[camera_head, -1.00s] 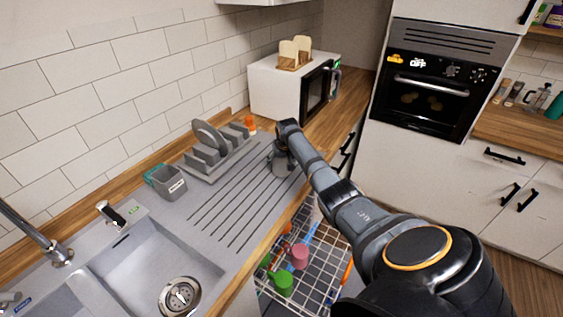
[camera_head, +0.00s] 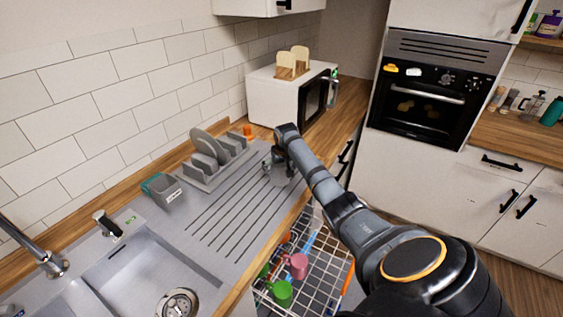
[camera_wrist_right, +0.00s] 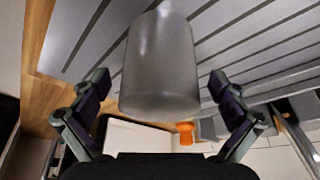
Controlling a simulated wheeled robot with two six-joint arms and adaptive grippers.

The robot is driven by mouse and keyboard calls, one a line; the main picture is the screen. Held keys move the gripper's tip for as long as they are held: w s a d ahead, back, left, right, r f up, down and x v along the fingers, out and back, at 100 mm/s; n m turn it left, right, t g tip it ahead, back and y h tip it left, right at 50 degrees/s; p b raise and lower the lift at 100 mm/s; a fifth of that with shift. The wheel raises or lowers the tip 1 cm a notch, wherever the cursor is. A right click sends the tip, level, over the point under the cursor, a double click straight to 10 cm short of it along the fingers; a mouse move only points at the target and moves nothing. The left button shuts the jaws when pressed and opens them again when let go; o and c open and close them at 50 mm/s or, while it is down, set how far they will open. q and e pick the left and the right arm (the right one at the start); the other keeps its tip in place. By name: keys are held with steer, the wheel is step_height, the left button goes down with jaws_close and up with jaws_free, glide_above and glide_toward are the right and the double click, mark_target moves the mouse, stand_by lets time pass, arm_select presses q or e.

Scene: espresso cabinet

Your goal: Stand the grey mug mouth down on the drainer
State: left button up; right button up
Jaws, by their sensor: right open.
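The grey mug (camera_wrist_right: 160,65) stands upside down on the ribbed drainer (camera_wrist_right: 85,45), with its closed base up and its mouth toward the ribs. My right gripper (camera_wrist_right: 159,82) is open, one finger on each side of the mug with gaps between. In the head view the mug (camera_head: 281,177) is at the far right end of the drainer (camera_head: 224,222), partly hidden by my right gripper (camera_head: 276,162). The mug's rim and handle cannot be made out. My left gripper is out of view.
A grey plate rack (camera_head: 218,160) and a grey caddy (camera_head: 163,189) stand behind the drainer. A white microwave (camera_head: 270,100) is beyond the mug. An orange object (camera_head: 248,131) is near the rack. An open dishwasher rack (camera_head: 310,275) holds cups below the counter edge.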

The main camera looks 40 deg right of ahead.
steer(key=v, duration=0.9)
steer(key=shift+r, duration=0.2)
steer(key=shift+s, duration=0.1)
